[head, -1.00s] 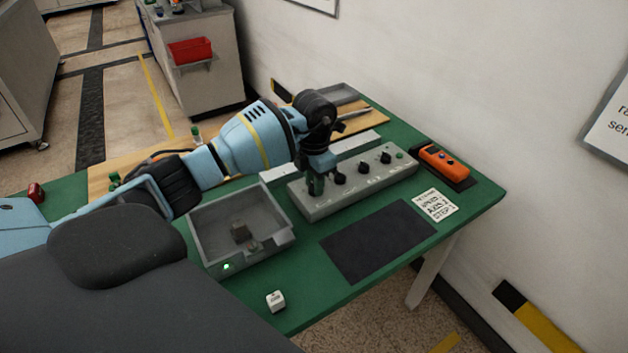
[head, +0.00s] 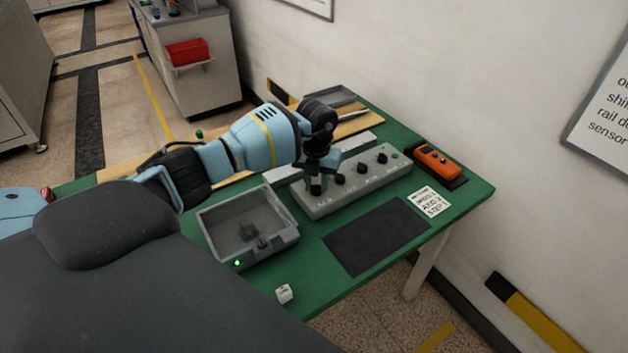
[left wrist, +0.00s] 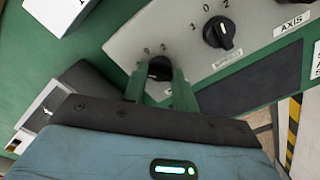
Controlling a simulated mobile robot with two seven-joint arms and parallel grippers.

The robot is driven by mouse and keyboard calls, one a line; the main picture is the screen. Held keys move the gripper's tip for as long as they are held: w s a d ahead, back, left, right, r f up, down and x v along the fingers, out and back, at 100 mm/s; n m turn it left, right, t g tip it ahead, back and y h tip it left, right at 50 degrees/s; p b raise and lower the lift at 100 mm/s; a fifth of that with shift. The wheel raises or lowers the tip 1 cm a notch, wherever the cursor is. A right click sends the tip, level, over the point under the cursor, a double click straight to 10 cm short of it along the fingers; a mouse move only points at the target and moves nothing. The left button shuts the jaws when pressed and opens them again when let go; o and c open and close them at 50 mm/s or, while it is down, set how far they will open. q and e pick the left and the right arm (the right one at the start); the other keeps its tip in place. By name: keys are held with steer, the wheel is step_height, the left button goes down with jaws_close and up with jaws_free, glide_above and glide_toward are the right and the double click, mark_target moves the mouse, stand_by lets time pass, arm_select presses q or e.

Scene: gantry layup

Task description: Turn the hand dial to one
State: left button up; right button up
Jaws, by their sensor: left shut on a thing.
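A grey control box (head: 335,201) with a row of black knobs stands on the green bench. My left gripper (head: 316,187) reaches down onto its leftmost knob. In the left wrist view my left gripper (left wrist: 160,88) has its two green fingers shut on that black dial (left wrist: 159,68), one finger on each side. The fingers hide much of the dial, and I cannot read which mark it points to. A neighbouring knob (left wrist: 218,33) has the marks 1, 0 and 2 around it. My right gripper is not in view.
A dark mat (head: 375,237), a printed card (head: 428,203) and an orange handheld device (head: 438,160) lie to the right. A small white cube (head: 284,293) is near the front edge.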

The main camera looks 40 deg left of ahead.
mark_target(316, 185)
arm_select(q)
steer(key=shift+n, duration=0.4)
steer(key=o, duration=1)
steer(key=shift+r+p, duration=0.3)
steer(key=shift+r, duration=3.6)
